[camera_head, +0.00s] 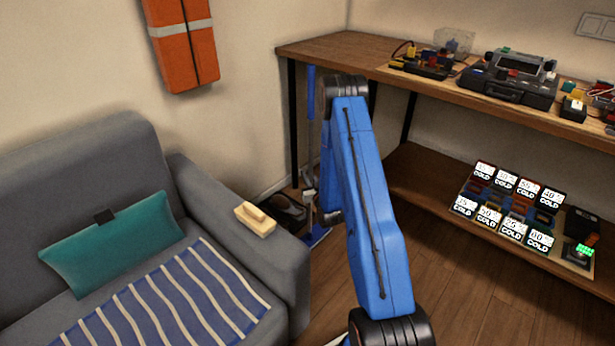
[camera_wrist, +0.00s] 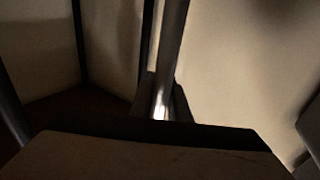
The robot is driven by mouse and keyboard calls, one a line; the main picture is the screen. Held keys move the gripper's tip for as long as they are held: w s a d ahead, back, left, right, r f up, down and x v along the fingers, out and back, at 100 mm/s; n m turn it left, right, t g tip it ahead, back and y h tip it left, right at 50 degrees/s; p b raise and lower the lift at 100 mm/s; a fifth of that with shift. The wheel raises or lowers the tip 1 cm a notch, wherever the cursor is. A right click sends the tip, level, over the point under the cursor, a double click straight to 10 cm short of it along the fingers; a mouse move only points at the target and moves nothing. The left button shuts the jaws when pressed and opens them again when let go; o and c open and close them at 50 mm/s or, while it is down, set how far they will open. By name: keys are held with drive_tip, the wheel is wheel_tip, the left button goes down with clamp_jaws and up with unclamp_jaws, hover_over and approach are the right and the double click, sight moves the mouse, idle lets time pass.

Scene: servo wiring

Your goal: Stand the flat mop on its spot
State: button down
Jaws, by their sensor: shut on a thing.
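The flat mop stands about upright between the sofa and the workbench in the head view, with a blue grip (camera_head: 311,85) at the top. Its flat blue head (camera_head: 317,238) is low by the floor, partly hidden by my arm; I cannot tell whether it touches. In the wrist view its grey metal pole (camera_wrist: 174,40) runs down between the dark fingers of my gripper (camera_wrist: 163,107), which is shut on it. My gripper is mostly hidden behind my blue arm in the head view. I cannot make out a marked spot for the mop.
The workbench (camera_head: 340,47) with black legs stands close behind, holding electronics. Its lower shelf (camera_head: 425,185) carries several labelled bins (camera_head: 513,230). Dark items (camera_head: 288,210) lie near the mop head.

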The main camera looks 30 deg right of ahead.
drive_tip(key=c, duration=1.7)
unclamp_jaws()
drive_tip(key=shift+f, duration=0.1)
drive_tip(key=shift+o, duration=0.2)
drive_tip(key=s+a, duration=0.1)
drive_tip(key=s, duration=1.1)
drive_tip(key=shift+a, duration=0.4)
drive_tip(key=shift+f, duration=0.1)
